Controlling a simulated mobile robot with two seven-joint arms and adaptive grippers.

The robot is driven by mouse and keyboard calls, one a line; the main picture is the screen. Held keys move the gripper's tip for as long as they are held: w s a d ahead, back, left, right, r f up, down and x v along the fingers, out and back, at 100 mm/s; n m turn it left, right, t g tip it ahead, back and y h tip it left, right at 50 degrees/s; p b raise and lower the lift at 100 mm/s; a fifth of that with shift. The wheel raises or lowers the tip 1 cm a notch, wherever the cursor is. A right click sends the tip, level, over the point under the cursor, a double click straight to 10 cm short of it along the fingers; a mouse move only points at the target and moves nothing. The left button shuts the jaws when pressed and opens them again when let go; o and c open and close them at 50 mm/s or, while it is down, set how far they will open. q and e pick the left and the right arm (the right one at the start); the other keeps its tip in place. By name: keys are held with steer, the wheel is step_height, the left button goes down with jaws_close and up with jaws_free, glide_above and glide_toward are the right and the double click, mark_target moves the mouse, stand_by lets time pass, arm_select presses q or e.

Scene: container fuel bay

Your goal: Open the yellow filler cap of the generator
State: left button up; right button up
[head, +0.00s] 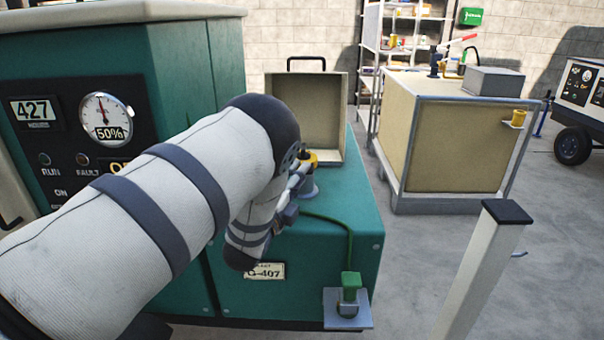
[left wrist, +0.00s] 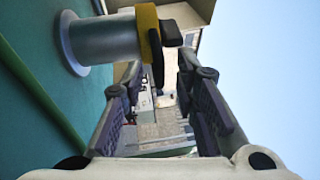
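The yellow filler cap (head: 311,158) sits on top of a short grey filler neck (head: 309,186) on the teal generator (head: 345,225). In the left wrist view the cap (left wrist: 148,38) shows as a yellow ring with a black part on its outer side, on the grey neck (left wrist: 100,42). My left gripper (head: 294,192) is beside the neck and cap, partly hidden by my forearm. In the left wrist view its two fingers (left wrist: 160,85) are spread apart with nothing gripped. The black part lies just ahead of the fingertips; contact cannot be told. My right gripper is not in view.
An open box-like lid (head: 305,105) stands behind the cap. A green cable (head: 345,235) runs from near the neck to a green clamp (head: 350,285) on a front bracket. A pale post (head: 484,265) stands right of the generator, with open floor between. A beige tank (head: 450,140) stands behind.

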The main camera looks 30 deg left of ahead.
arm_select(q)
steer(key=shift+x, duration=1.05)
jaws_close()
